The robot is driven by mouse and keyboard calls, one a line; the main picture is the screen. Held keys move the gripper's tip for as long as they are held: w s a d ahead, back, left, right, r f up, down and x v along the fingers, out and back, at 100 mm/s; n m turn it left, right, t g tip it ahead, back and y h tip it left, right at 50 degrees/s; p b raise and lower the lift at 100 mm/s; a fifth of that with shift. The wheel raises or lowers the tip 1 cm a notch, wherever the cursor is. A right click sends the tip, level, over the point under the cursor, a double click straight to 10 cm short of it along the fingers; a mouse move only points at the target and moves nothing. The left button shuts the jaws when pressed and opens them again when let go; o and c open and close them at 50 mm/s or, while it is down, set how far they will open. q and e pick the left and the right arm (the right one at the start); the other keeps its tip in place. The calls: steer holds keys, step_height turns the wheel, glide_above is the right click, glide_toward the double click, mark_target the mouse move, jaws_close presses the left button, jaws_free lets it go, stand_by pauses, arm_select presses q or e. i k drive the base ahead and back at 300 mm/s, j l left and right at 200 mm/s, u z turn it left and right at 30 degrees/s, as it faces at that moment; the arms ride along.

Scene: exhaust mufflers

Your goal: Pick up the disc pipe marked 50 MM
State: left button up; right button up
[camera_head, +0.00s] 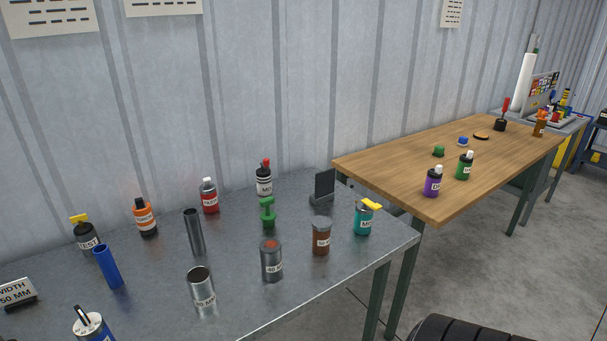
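A short silver open-topped pipe (202,292) stands upright near the front of the grey metal table (325,280). Its label ends in "MM"; I cannot read the number surely. A small sign (17,293) at the left edge reads "WIDTH 50 MM". A taller dark metal pipe (194,232) stands behind the silver one, with no readable label. A blue tube (108,267) stands to the left, slightly tilted in view. A grey labelled cylinder with a reddish top (271,260) stands to the right. Neither of my grippers is in view.
Several bottles stand around, including an orange one (145,217), a red one (209,196) and a teal jar (364,218). A green object (267,213) is mid-table. A wooden table (400,170) adjoins at right. A black ribbed round object (470,330) is at the bottom edge.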

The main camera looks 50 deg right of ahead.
mark_target(321, 225)
steer(key=l+z, duration=0.1)
steer(key=z, duration=1.65)
